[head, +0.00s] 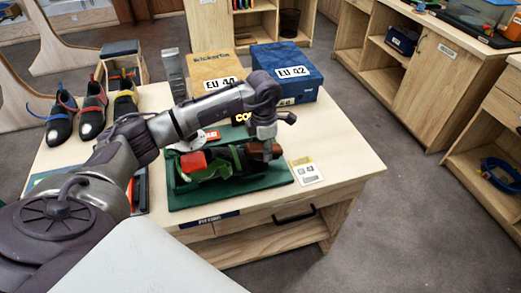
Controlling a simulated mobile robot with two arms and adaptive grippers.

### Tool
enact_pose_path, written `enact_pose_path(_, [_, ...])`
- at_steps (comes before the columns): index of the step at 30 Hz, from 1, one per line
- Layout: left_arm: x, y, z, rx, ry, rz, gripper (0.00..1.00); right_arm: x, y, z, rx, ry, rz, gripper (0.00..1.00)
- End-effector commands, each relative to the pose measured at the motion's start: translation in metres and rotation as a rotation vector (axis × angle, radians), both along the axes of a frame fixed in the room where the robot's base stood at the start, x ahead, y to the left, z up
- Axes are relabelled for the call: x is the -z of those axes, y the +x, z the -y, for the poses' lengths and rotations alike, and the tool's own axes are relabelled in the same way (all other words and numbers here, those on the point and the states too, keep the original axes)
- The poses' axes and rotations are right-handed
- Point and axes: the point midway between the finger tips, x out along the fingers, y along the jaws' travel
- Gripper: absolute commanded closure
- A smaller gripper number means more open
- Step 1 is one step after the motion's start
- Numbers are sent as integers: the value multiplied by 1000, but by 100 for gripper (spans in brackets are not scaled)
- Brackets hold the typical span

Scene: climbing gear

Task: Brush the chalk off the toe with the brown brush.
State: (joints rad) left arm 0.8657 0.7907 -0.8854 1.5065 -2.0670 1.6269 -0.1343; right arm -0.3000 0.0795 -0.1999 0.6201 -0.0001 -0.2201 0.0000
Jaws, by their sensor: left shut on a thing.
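My left gripper (264,138) is over the right part of a dark green mat (190,197) on the wooden table. It is shut on the brown brush (258,152), which is partly hidden by the fingers. A black and green climbing shoe (225,163) lies on the mat just left of the brush and under it. The brush is at or very near the shoe's right end; I cannot tell whether they touch. Any chalk on the toe is hidden or too small to see. My right gripper is out of view.
Several shoes, including a red one (92,112), stand at the table's left. An "EU 44" box (215,70) and a blue "EU 42" box (287,68) stand behind the mat. A small card (306,171) lies right of it. The table's right end is clear.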

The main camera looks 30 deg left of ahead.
Motion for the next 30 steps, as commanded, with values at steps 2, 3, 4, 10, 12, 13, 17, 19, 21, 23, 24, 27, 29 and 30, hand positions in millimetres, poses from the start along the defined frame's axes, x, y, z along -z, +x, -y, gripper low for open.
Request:
enact_pose_path(2, [6, 5, 5, 2, -1, 1, 86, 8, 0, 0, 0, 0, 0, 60])
enact_pose_path(3, [8, 8, 8, 1, -1, 1, 86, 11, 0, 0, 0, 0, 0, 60])
enact_pose_path(4, [9, 10, 9, 1, -1, 1, 86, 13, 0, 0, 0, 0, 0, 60])
enact_pose_path(10, [12, 16, 14, 0, 1, 1, 86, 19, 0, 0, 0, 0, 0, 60])
enact_pose_path(12, [13, 15, 13, 0, 0, 0, 86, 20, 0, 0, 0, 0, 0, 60])
enact_pose_path(13, [13, 15, 13, 0, 0, 0, 86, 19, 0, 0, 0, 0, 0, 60])
enact_pose_path(17, [10, 12, 10, 0, 1, -1, 86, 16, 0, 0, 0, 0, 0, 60])
enact_pose_path(19, [8, 8, 7, 0, 1, -1, 86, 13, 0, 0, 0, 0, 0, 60])
enact_pose_path(21, [6, 3, 2, -1, 3, -2, 86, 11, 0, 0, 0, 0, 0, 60])
enact_pose_path(23, [5, -1, -1, -1, 2, -1, 86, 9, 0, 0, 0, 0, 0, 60])
enact_pose_path(24, [4, -3, -3, -1, 2, -1, 86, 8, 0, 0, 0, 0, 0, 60])
enact_pose_path(27, [3, -7, -6, 0, 1, -1, 86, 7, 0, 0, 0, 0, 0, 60])
enact_pose_path(29, [3, -8, -7, 0, 0, -1, 86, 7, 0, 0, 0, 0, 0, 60])
enact_pose_path(30, [3, -9, -7, 0, 0, -1, 86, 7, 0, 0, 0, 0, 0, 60])
